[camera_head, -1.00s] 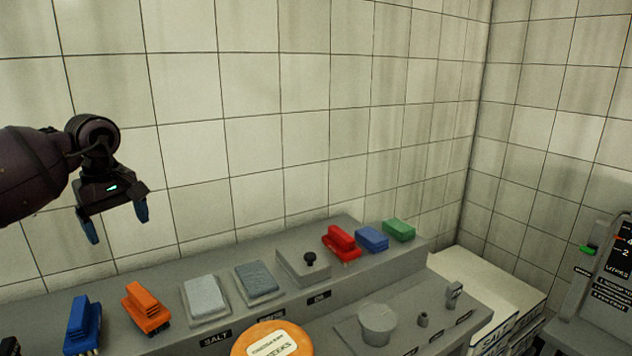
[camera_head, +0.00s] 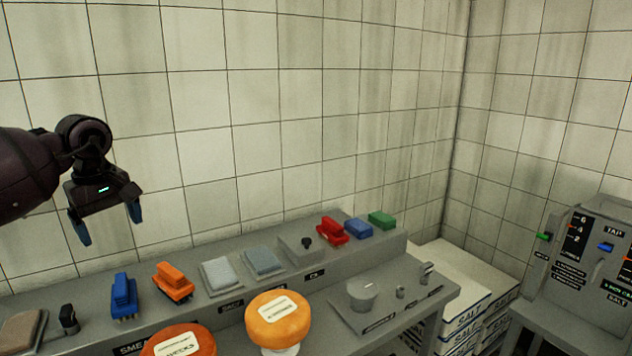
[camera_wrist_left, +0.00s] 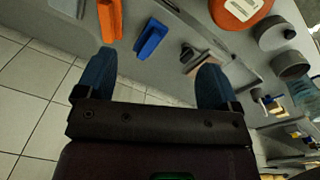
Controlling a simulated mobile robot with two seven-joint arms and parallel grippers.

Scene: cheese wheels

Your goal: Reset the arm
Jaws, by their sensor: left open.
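My left arm comes in from the left in the head view. Its gripper (camera_head: 108,228) hangs in the air in front of the tiled wall, above the back of the grey bench (camera_head: 215,310). The two blue fingertips are spread apart with nothing between them. In the left wrist view the open gripper (camera_wrist_left: 155,85) also shows empty, with the bench and tiles beyond it. My right gripper is not in view.
Blue (camera_head: 123,296), orange (camera_head: 173,281) and red (camera_head: 331,230) brushes stand on the bench's raised back shelf. Two orange cheese wheels (camera_head: 278,318) (camera_head: 180,343) are at the front. Salt boxes (camera_head: 468,318) and a control panel (camera_head: 585,260) stand at the right.

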